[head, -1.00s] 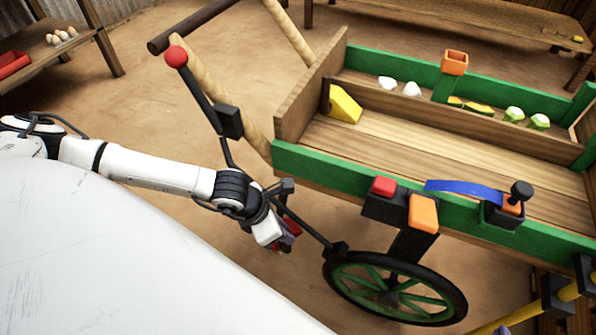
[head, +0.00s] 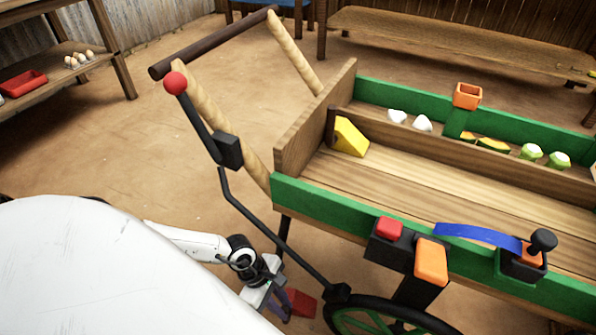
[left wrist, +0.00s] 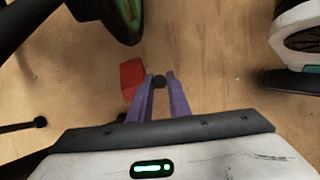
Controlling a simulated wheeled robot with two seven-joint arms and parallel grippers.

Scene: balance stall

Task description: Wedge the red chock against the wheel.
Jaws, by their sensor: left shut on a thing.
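The red chock (head: 302,303) is a small red block low beside the cart, left of the wheel (head: 350,312) in the head view. In the left wrist view the chock (left wrist: 132,80) shows left of my fingertips, with a small gap in the picture to the wheel's black tyre (left wrist: 125,38). My left gripper (head: 285,298) has purple fingers, closed on a dark round knob that appears to belong to the chock; it also shows in the wrist view (left wrist: 160,84). Whether the chock touches the ground is unclear. My right gripper is not in view.
The cart's green side board (head: 320,210) overhangs close to my arm. A black lever with a red ball (head: 175,83) runs down to the wheel. A yellow wedge (head: 350,137) lies in the cart bed. Open dirt floor (head: 110,150) lies left of the cart.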

